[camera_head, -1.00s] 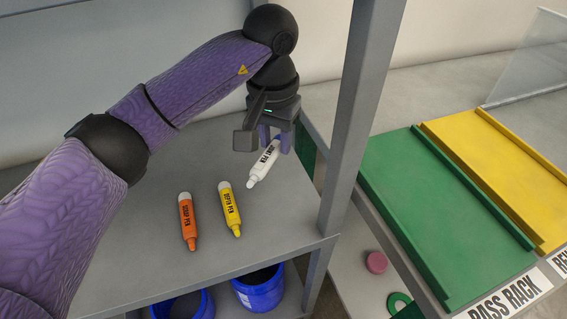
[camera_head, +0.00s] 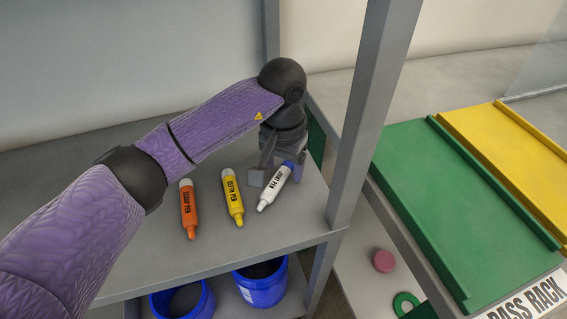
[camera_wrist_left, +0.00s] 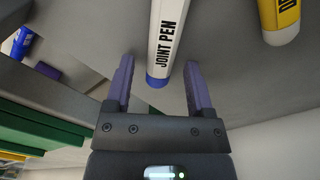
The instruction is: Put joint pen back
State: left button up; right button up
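The joint pen (camera_head: 273,190) is white with black lettering and a blue end, which shows in the wrist view (camera_wrist_left: 157,81). It lies slanted at the right end of the row of pens on the grey shelf, its narrow tip toward the front. My left gripper (camera_head: 290,165) is at its far end, low over the shelf. In the wrist view its two purple fingers (camera_wrist_left: 160,88) stand apart, with the pen's blue end between them and a gap on each side. The gripper partly hides that end in the head view. My right gripper is not in view.
The yellow defer pen (camera_head: 233,202) and orange scrap pen (camera_head: 189,210) lie to the left. A grey post (camera_head: 370,110) rises close on the right, beside the green rack (camera_head: 450,200). Blue buckets (camera_head: 262,288) stand below. The shelf front is clear.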

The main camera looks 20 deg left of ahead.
aim_at(283, 170)
pick_arm(q)
notch_tip(283, 170, up, 12)
jog(key=p, duration=0.3)
jog(key=shift+p, duration=0.3)
jog(key=shift+s, duration=0.1)
